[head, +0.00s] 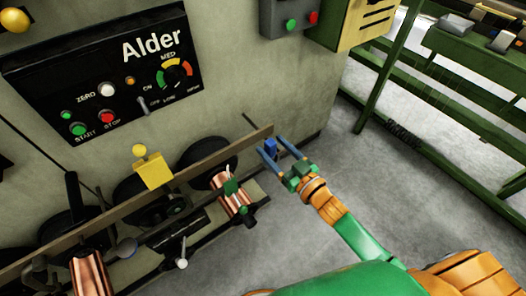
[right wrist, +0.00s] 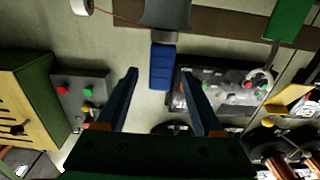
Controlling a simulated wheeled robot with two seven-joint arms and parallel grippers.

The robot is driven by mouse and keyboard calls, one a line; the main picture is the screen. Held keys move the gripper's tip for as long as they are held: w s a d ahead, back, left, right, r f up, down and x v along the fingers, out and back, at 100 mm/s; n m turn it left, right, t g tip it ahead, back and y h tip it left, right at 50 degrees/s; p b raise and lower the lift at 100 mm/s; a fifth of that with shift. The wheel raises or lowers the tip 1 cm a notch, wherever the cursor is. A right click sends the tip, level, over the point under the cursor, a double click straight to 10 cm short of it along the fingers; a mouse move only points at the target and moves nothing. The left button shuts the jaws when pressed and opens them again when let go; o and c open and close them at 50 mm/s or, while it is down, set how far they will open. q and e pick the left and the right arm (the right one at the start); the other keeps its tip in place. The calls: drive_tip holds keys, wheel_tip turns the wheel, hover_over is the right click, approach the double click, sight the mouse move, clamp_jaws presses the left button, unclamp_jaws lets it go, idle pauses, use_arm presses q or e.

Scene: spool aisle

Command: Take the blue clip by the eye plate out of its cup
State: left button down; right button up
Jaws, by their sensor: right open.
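The blue clip (right wrist: 162,68) is a small ribbed blue block in the right wrist view. Its upper end meets a dark grey cup (right wrist: 165,13) by the brown rail. My right gripper (right wrist: 159,74) is open, with one finger on each side of the clip and a visible gap on both sides. In the head view the clip (head: 271,147) shows as a small blue piece between the fingers of my right gripper (head: 268,144), by the rail's right end. I cannot make out the eye plate for certain. My left gripper is not in view.
The brown rail (head: 205,155) runs along the machine, with a yellow block (head: 153,170) on it. Copper spools (head: 233,203) sit below. The black Alder panel (head: 105,75) is on the wall. A green rack (head: 470,60) stands at right, with clear floor before it.

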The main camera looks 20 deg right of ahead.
drive_tip(key=x, duration=0.5)
drive_tip(key=shift+s+r, duration=0.1)
drive_tip(key=shift+c, duration=0.5)
clamp_jaws()
drive_tip(key=shift+r, duration=0.1)
wheel_tip(320, 180, up, 9)
drive_tip(key=p, duration=0.5)
hover_over(267, 141)
drive_tip(key=s, duration=0.2)
drive_tip(key=s+a+r, duration=0.1)
drive_tip(key=s+r, duration=0.2)
drive_tip(key=s, duration=0.6)
drive_tip(key=shift+s+a+r, duration=0.15)
drive_tip(key=shift+s+r, duration=0.15)
drive_tip(key=shift+r, duration=0.1)
